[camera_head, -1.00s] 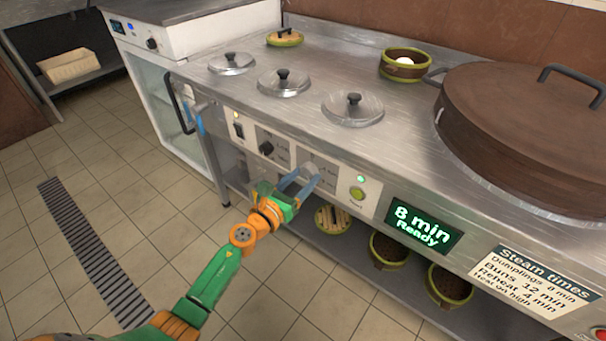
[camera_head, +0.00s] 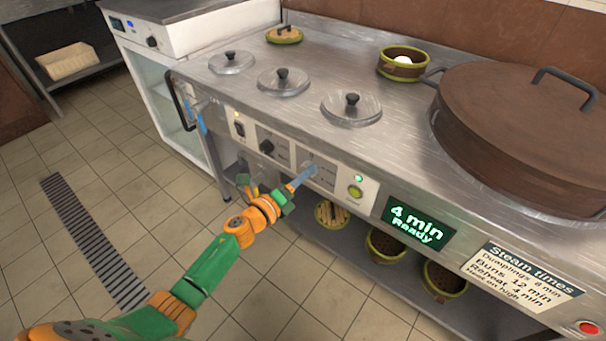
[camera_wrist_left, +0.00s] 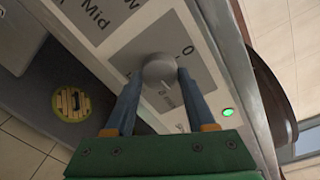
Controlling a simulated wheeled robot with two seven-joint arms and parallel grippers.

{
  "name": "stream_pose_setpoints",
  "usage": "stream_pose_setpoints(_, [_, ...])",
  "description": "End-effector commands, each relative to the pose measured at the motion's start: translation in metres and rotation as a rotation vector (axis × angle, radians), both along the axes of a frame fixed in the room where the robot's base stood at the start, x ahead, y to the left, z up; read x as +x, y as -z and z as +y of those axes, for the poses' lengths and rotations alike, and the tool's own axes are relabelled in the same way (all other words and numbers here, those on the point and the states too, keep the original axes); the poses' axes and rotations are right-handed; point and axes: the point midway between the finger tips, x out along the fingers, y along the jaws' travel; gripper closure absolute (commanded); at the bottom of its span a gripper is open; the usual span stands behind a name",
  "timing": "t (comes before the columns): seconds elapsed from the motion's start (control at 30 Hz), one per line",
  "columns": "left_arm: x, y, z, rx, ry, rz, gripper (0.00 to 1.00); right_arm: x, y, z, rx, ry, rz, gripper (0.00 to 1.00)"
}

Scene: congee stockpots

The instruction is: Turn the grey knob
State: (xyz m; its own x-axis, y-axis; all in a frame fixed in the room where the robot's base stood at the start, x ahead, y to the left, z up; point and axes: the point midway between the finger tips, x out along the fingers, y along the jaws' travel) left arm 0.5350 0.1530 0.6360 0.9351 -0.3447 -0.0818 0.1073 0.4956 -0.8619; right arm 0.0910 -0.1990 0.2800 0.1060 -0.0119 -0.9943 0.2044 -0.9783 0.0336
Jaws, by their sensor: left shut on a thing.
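The grey knob (camera_wrist_left: 160,70) is on a grey plate on the stove's front panel. In the left wrist view it sits between the two blue fingers of my left gripper (camera_wrist_left: 160,84), which is shut on it. In the head view my left gripper (camera_head: 307,175) reaches the panel from the front left, its fingers mostly covering the knob. The display (camera_head: 420,223) to the right reads "4 min Ready". My right gripper is not in view.
A black knob (camera_head: 266,146) sits left of the gripper. Steamer baskets (camera_head: 385,246) stand on the shelf below. Lidded pots (camera_head: 351,108) are set in the counter above. The tiled floor in front is clear.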

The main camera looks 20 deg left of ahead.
Motion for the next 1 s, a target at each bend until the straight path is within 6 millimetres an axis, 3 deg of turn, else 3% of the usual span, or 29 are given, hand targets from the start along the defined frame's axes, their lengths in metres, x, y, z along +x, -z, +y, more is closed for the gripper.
stream_pose_setpoints(0.5, [0.0001, -0.0013, 0.0005, -0.343, 0.001, 0.126, 1.00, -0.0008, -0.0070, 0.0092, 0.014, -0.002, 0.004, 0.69])
stream_pose_setpoints(1.0, [0.0003, -0.0012, 0.0008, -0.435, -0.001, 0.159, 1.00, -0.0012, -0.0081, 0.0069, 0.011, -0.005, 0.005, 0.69])
